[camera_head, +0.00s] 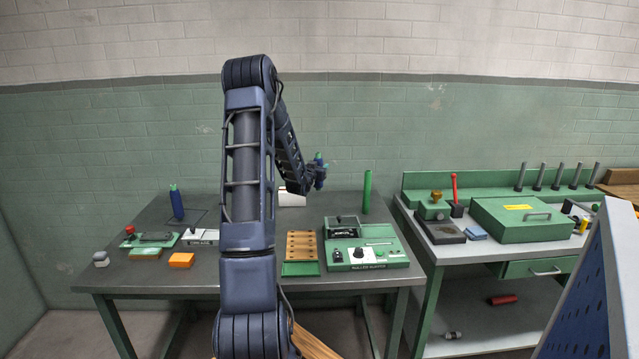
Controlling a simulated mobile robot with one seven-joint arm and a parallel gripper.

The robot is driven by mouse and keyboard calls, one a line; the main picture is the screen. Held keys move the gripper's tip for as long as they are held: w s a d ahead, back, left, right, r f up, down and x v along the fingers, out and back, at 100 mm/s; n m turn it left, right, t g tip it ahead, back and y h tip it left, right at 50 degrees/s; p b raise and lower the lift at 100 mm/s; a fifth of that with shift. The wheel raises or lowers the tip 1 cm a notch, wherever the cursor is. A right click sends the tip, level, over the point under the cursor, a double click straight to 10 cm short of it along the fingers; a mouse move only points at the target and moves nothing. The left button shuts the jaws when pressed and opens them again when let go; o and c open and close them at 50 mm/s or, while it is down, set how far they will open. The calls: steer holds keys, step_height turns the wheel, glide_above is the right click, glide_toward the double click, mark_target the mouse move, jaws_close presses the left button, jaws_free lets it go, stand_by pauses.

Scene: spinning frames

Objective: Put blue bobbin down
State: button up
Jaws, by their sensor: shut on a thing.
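My gripper (319,177) is above the back part of the left table, right of my arm's upper links. It is small in the view and is shut on a blue bobbin (318,158), whose blue-teal tip shows above the fingers. The rest of the held bobbin is hidden by the gripper. Another blue bobbin (177,205) with a teal top stands upright on the left part of the grey table (130,283), beside a dark outlined square.
A green cylinder (367,191) stands upright behind the green roller station (367,255). Orange blocks (181,260) lie at the front left. The right bench holds a green case (522,220) and several grey pegs.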

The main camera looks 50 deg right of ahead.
step_height(320, 180, up, 7)
steer(key=shift+r, duration=0.15)
steer(key=w+a+n+t+y, duration=0.45)
steer(key=w+a, duration=0.35)
steer(key=w, duration=0.5)
steer(key=w+a+n+t+y, duration=0.3)
steer(key=w+a+t, duration=0.3)
steer(key=w, duration=0.7)
steer(key=w+a+n+t+y, duration=0.1)
steer(key=w+a+n+y, duration=0.25)
steer(key=w+a, duration=0.4)
steer(key=w+a+n+y, duration=0.2)
steer(key=w+a+y, duration=0.2)
steer(key=a, duration=0.6)
steer(key=w+a+n+t+y, duration=0.1)
steer(key=w+a+n+y, duration=0.1)
steer(key=w+a+y, duration=0.5)
step_height(320, 180, down, 19)
steer(key=s+a+h, duration=0.1)
steer(key=a+h, duration=0.1)
steer(key=h, duration=0.1)
steer(key=shift+a+f, duration=0.1)
steer(key=shift+f, duration=0.15)
